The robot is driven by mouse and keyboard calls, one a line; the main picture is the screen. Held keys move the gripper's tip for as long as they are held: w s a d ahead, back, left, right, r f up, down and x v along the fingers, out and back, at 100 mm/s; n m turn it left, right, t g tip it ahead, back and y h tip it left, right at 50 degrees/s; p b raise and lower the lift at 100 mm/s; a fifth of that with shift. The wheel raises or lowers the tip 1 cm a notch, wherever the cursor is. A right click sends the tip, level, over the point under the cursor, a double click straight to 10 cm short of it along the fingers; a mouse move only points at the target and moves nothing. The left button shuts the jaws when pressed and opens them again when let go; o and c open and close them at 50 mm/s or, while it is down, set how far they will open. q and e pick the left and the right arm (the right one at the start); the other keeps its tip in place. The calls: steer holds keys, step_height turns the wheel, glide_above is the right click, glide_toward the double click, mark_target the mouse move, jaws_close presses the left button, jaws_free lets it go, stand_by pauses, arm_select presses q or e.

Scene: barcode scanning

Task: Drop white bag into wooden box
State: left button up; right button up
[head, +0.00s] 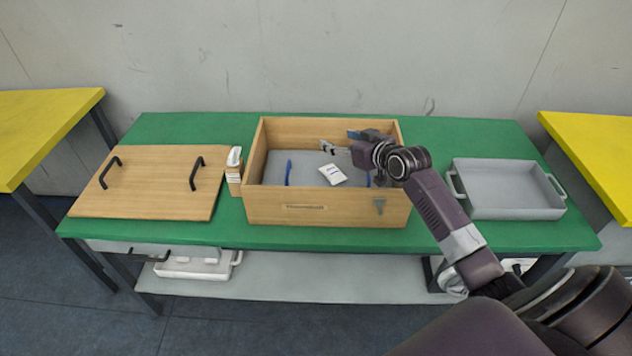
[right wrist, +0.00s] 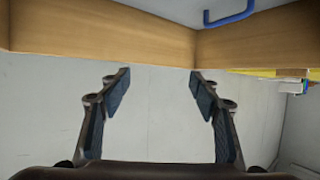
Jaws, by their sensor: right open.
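A small white bag (head: 332,174) with dark print shows inside the open wooden box (head: 290,207) at the middle of the green table, over its grey floor. I cannot tell whether it rests on the floor or is just above it. My right gripper (head: 327,147) is over the box, open and empty, apart from the bag and behind it in the picture. In the right wrist view, the open fingers (right wrist: 160,78) have nothing between them, and the box's wooden walls (right wrist: 100,38) show beyond. The bag is not seen there. My left gripper is not in view.
A wooden lid (head: 147,182) with two black handles lies left of the box. A white scanner-like item (head: 234,157) stands between them. A grey tray (head: 505,188) sits on the right. Blue handle-like parts (head: 288,173) show inside the box. Green table (head: 300,236) is bare in front.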

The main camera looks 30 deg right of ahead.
steer(key=v, duration=1)
steer(key=shift+s, duration=0.2)
